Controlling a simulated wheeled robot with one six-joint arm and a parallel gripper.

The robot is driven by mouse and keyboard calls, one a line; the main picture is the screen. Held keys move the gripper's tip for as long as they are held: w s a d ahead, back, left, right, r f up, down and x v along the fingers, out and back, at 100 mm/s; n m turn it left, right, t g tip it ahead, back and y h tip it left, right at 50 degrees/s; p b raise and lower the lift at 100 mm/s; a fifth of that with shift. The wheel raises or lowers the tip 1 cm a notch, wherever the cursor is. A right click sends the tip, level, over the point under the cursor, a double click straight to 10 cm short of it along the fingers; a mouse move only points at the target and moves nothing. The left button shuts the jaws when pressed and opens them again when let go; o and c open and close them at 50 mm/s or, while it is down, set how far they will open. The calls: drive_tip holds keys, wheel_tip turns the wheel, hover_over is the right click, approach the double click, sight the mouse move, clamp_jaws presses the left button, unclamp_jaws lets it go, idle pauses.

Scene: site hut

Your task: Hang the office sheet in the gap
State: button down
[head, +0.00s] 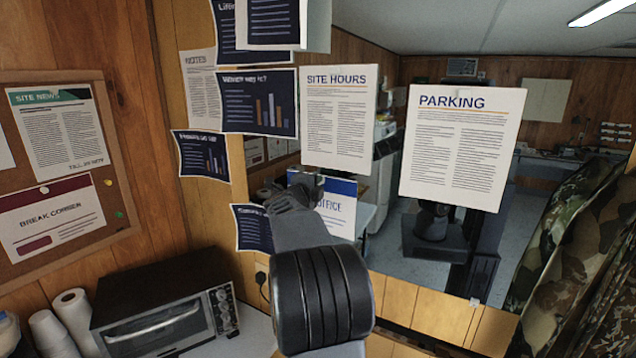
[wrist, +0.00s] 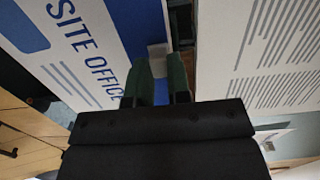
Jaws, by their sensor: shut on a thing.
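My gripper (head: 308,182) is shut at the sheet's top edge, beside a small grey tab (wrist: 157,58). It also shows in the wrist view (wrist: 160,82). The Parking sheet (head: 462,148) hangs right of Site Hours, with a narrow bare strip between them.
Several dark chart sheets (head: 258,102) overlap at the left. A cork board (head: 122,205) with notices is on the wood wall. Camouflage cloth (head: 570,235) hangs at the right. Glass behind the sheets appears to reflect the room.

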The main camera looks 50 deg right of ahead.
idle(0.4)
drive_tip(key=c, duration=1)
unclamp_jaws()
drive_tip(key=shift+d, duration=0.1)
drive_tip(key=shift+f, duration=0.1)
drive_tip(key=b+v, duration=0.4)
drive_tip(key=v, duration=1)
drive_tip(key=shift+w, duration=0.1)
